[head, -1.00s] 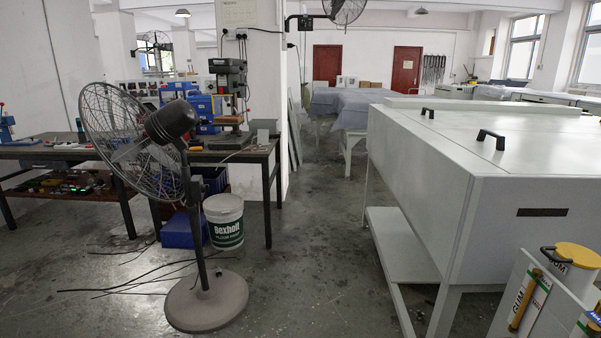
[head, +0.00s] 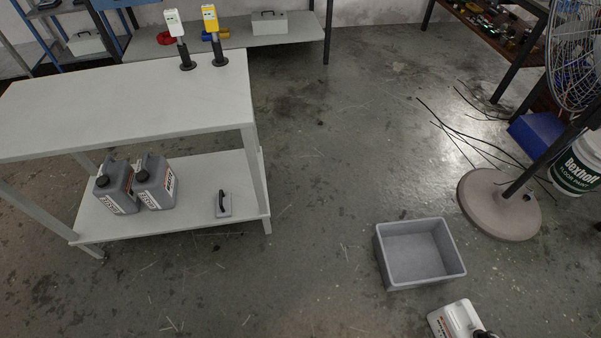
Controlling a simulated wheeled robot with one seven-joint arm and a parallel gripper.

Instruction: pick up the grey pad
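The grey pad (head: 224,210) lies on the lower shelf of the white table, near its right end. It is a small light-grey block with a dark handle on top. It is apart from the two grey jugs to its left. My gripper is not in the head view, so its state does not show.
An empty grey bin (head: 420,255) and a white container (head: 455,320) stand on the floor at right. A fan base (head: 498,205) is farther right. Floor between is clear.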

